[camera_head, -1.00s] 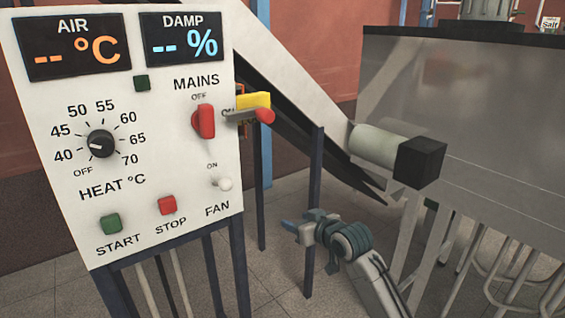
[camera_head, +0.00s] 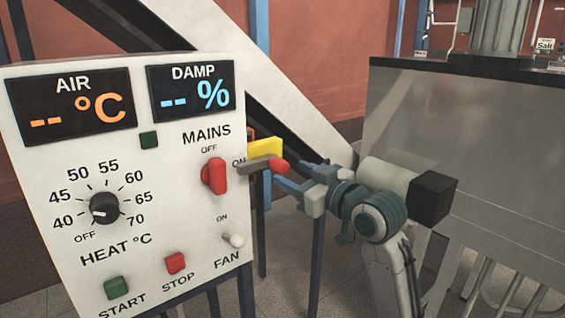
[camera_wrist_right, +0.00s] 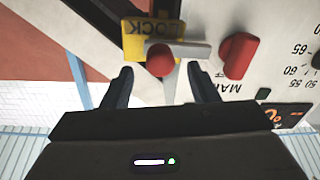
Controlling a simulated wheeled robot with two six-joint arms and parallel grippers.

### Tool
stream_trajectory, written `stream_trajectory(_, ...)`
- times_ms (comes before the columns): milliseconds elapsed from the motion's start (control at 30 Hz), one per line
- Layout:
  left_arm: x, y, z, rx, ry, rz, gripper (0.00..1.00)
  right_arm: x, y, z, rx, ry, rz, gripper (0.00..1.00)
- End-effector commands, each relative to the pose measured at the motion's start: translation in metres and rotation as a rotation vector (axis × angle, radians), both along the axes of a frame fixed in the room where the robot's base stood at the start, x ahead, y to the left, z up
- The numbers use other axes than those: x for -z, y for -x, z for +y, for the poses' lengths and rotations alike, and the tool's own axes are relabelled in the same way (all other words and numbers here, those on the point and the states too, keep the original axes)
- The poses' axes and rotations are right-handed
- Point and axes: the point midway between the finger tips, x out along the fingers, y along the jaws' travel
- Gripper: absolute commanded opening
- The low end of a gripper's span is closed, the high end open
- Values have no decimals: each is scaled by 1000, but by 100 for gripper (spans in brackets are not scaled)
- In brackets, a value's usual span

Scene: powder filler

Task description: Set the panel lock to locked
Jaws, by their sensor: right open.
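The panel lock shows at the right side of the white control panel (camera_head: 60,150). It has a grey lever with a red knob (camera_head: 279,166) in front of a yellow plate (camera_head: 266,147). In the right wrist view the yellow plate (camera_wrist_right: 135,46) bears partly hidden lettering ending in "OCK". There the red knob (camera_wrist_right: 160,60) lies just beyond and between my right gripper's fingertips (camera_wrist_right: 158,73), with the grey lever (camera_wrist_right: 190,49) running sideways. My right gripper (camera_head: 302,176) is open beside the knob, holding nothing. My left gripper is not in view.
The panel carries a red MAINS switch (camera_head: 215,175), a black HEAT dial (camera_head: 104,208), a white FAN toggle (camera_head: 234,240), and START (camera_head: 116,287) and STOP (camera_head: 176,262) buttons. A cylinder with a black end block (camera_head: 432,198) and a large metal hopper (camera_head: 470,140) stand to the right.

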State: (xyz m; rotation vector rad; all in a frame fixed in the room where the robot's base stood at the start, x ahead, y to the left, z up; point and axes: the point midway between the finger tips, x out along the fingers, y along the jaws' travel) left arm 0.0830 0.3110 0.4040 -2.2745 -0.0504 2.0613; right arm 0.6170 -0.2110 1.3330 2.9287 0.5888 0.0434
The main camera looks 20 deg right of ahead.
Motion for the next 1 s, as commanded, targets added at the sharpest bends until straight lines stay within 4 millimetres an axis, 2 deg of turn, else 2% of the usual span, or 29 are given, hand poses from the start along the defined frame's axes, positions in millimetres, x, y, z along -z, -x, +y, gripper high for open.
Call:
stream_trajectory(100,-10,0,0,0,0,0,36,-3,-18,8,-1,-3,4,54)
stream_trajectory(300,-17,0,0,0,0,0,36,-1,-38,16,0,-1,1,54)
stream_trajectory(667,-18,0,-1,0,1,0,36,0,-42,17,1,1,-1,54)
stream_trajectory(933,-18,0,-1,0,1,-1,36,0,-42,17,1,1,0,3)
stream_trajectory(1000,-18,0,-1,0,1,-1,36,0,-42,17,1,1,0,0)
